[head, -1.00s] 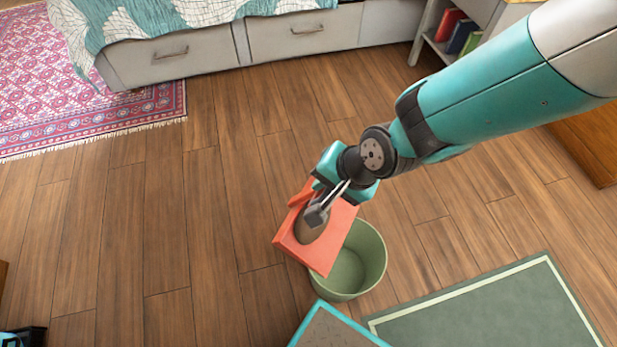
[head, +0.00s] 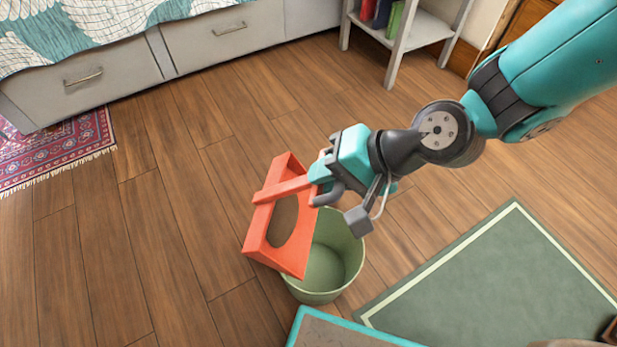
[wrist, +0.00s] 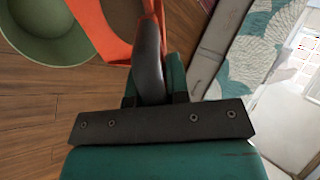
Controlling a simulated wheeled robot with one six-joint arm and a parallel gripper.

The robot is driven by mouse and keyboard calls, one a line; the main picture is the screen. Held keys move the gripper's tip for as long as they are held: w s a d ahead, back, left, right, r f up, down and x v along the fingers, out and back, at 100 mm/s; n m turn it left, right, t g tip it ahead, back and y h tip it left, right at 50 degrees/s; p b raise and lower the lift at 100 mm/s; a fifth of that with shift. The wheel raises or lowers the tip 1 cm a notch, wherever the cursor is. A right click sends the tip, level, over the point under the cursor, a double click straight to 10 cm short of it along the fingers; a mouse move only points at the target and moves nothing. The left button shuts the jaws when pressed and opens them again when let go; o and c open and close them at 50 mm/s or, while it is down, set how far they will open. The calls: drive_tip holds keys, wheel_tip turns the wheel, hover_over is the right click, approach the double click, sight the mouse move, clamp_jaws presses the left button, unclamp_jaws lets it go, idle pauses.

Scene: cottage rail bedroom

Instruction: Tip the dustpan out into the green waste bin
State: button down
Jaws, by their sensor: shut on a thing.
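The orange-red dustpan (head: 299,251) is held in my gripper (head: 321,184) by its handle. It is tilted, with a grey-brown patch, likely dust, on its face. The green waste bin (head: 348,250) stands upright on the wooden floor. In the head view the dustpan overlaps the bin's left and upper rim, and part of the bin is hidden behind it. What I see of the bin's inside looks empty. In the wrist view the dustpan (wrist: 116,47) lies ahead of my gripper, and the bin (wrist: 50,48) is at the upper left, beside the pan.
A grey-green mat (head: 480,275) with a pale border lies right of the bin. A bed with drawers (head: 215,45) and a small bookshelf (head: 428,48) stand at the back. A patterned red rug (head: 60,150) is at the left. Bare floor lies left of the bin.

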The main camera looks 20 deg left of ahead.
drive_tip(key=w+d+f+y+b, duration=0.1)
drive_tip(key=d+f+y+b, duration=0.2)
drive_tip(key=d+b, duration=0.5)
drive_tip(key=shift+y+b, duration=0.5)
drive_tip(key=shift+b, duration=0.85)
idle(0.7)
